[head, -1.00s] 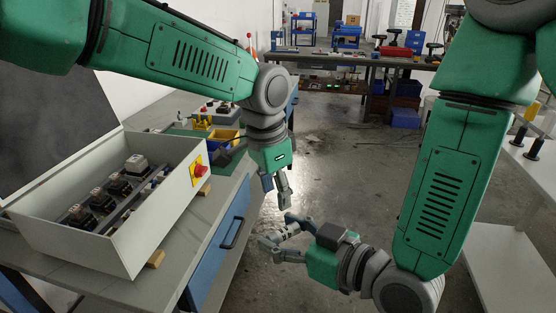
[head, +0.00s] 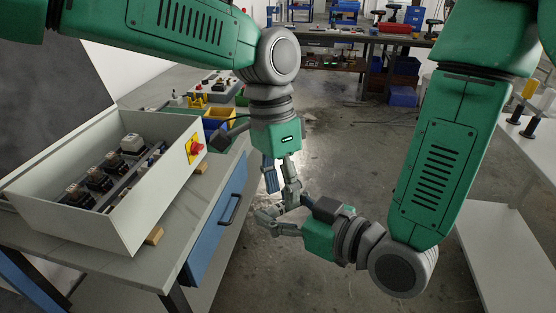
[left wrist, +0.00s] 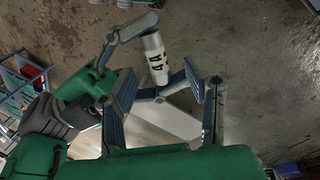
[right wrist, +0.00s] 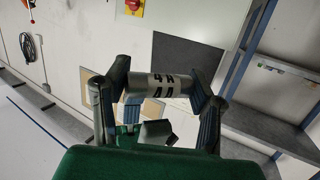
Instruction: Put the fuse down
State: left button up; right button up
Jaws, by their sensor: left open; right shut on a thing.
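The fuse is a pale cylinder with dark "4A" marks. In the right wrist view the fuse (right wrist: 162,87) lies crosswise between the fingers of my right gripper (right wrist: 160,95), which is shut on it. The fuse also shows in the left wrist view (left wrist: 154,58), just beyond the fingers of my left gripper (left wrist: 165,95), which is open and empty. In the head view my left gripper (head: 282,180) points down, close to my right gripper (head: 275,217). Both are in the air in front of the bench. The fuse is mostly hidden there.
An open grey enclosure (head: 150,215) with several relays and a red knob (head: 196,148) stands on the left workbench (head: 205,215). Yellow and blue bins (head: 221,117) sit behind it. A white table (head: 508,215) is at the right. The floor between is clear.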

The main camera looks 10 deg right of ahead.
pick_arm(q)
jog(key=shift+x, duration=1.3)
jog(key=shift+a, duration=0.1)
grip_shut()
pick_arm(e)
jog(key=o, duration=1.2)
